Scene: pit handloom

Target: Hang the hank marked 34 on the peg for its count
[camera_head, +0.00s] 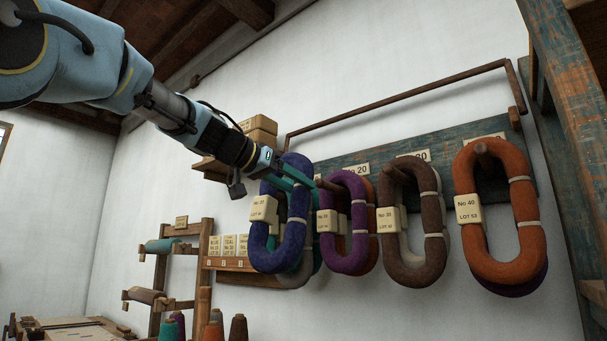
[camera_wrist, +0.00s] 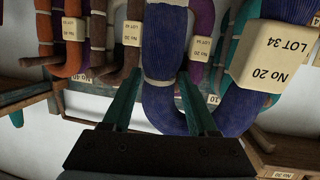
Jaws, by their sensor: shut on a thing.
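The blue hank (camera_head: 292,232) has a tag reading No 20 LOT 34, clear in the wrist view (camera_wrist: 274,55). My gripper (camera_head: 291,176) is shut on its strand near the top; in the wrist view the green fingers (camera_wrist: 158,92) lie on either side of the blue strand (camera_wrist: 164,45). The blue hank hangs upright in front of grey and teal hanks at the left end of the peg board (camera_head: 450,142). I cannot tell whether a peg passes through it. The No 20 label (camera_head: 357,169) is just to its right, above a peg (camera_head: 328,185) bearing a purple hank (camera_head: 352,262).
A brown hank (camera_head: 420,262) hangs at the 30 label, and an orange hank (camera_head: 513,262) tagged No 40 hangs further right. More hanks show behind them. A wooden rail (camera_head: 400,98) runs above the board. A spool rack (camera_head: 205,245) stands lower left. Hanks crowd closely beside my gripper.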

